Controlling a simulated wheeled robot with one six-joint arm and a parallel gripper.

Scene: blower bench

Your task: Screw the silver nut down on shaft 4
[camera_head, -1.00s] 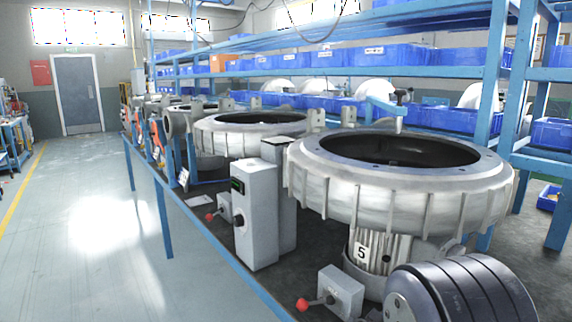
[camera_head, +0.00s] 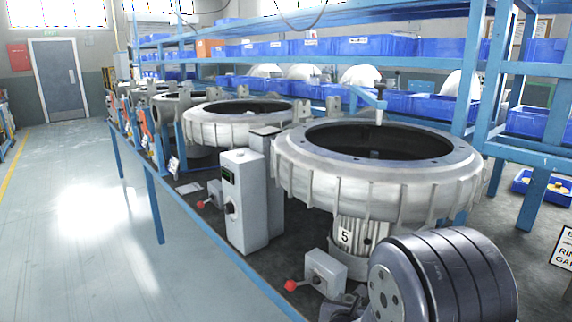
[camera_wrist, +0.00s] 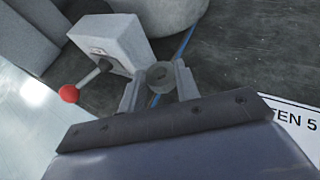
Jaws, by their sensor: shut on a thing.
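In the wrist view, my gripper (camera_wrist: 158,88) is shut on a small grey ring-shaped nut (camera_wrist: 160,75), with one finger on each side. The nut is held above the dark bench top. In the head view, my dark wrist fills the lower right, and the nut cannot be made out there. The nearest blower housing (camera_head: 300,178) carries the number 5, and a small stub shows inside its open ring. Another open blower housing (camera_head: 212,130) stands behind it, with no readable number; its shaft is hidden. I cannot tell which shaft is 4.
A grey switch box (camera_head: 325,268) with a red-knobbed lever stands close to my gripper; it also shows in the wrist view (camera_wrist: 122,40). A tall grey control box (camera_head: 243,200) stands between the housings. Blue shelving (camera_head: 470,100) lines the back. The floor (camera_head: 75,250) at left is clear.

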